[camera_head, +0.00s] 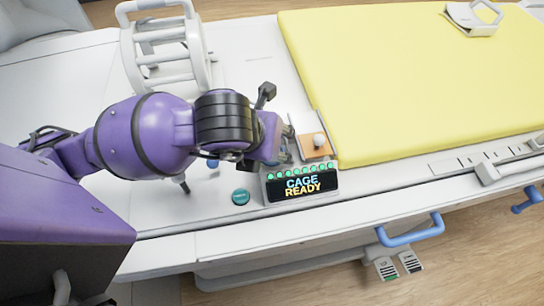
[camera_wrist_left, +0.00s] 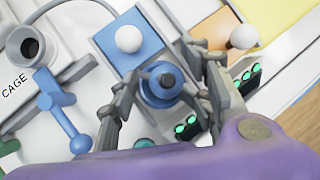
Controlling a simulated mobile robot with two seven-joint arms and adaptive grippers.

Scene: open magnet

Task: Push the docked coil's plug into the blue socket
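My left gripper (camera_head: 283,150) reaches over the console just behind its lit display. In the left wrist view its two fingers (camera_wrist_left: 165,92) stand apart, one on each side of a round blue piece with a dark centre (camera_wrist_left: 162,88). The fingers lie close to the blue piece; I cannot tell whether they press on it, or whether it is the plug, the socket or both together. A blue plate with a white knob (camera_wrist_left: 128,40) lies beside it. The white coil cage (camera_head: 165,62) stands upright at the back left. My right gripper is not in view.
The display (camera_head: 303,187) reads "CAGE READY" below a row of green lights. An orange plate with a white knob (camera_head: 315,146) and a teal button (camera_head: 240,197) are nearby. A port labelled CAGE (camera_wrist_left: 30,45) and a blue lever (camera_wrist_left: 62,115) lie left. A yellow mattress (camera_head: 410,80) is right.

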